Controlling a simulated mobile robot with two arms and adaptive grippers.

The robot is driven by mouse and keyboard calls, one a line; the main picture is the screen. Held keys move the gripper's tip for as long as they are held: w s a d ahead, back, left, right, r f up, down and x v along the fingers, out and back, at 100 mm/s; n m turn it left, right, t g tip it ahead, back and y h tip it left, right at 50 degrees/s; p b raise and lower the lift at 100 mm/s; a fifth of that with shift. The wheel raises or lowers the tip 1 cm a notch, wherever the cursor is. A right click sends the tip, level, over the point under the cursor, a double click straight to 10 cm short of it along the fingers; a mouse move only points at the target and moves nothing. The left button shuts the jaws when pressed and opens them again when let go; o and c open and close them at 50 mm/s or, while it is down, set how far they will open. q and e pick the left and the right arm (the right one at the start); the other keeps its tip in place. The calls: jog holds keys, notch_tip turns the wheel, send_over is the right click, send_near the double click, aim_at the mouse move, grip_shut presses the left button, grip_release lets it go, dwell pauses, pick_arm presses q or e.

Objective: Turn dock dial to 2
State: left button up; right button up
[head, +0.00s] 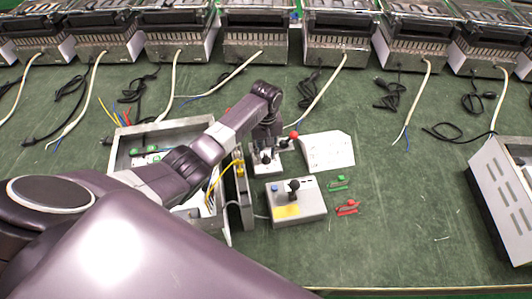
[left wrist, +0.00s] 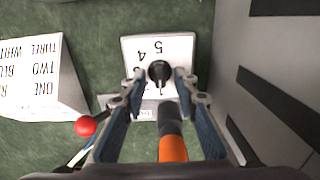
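The dock dial is a black knob (left wrist: 158,72) on a white numbered plate (left wrist: 128,46). In the left wrist view the digits 5 and 4 appear upside down beyond the knob; other markings near it are partly hidden by the fingers. My left gripper (left wrist: 160,76) is open, with one fingertip on each side of the knob; I cannot tell whether they touch it. In the head view my left gripper (head: 266,152) points down over the dial unit, which it mostly hides. My right gripper is not in view.
A red ball-topped lever (left wrist: 86,126) and a black-and-orange handle (left wrist: 172,146) are close to the fingers. A white sloped sign (head: 328,152), a joystick box (head: 310,207) and a grey open case (head: 120,150) stand nearby. Free green table lies to the right.

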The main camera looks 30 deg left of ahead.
pick_arm(q)
grip_shut()
jog(key=shift+r+m+p, duration=0.15)
jog(key=shift+m+p, duration=0.5)
jog(key=shift+m, duration=0.05)
jog(key=shift+m+p, duration=0.75)
jog(key=shift+m, duration=0.35)
jog(key=shift+d+m+p, duration=0.1)
jog(key=shift+m+p, duration=0.4)
jog(key=shift+m, duration=0.7)
jog(key=shift+m+p, duration=0.35)
jog(key=shift+m, duration=1.05)
grip_release()
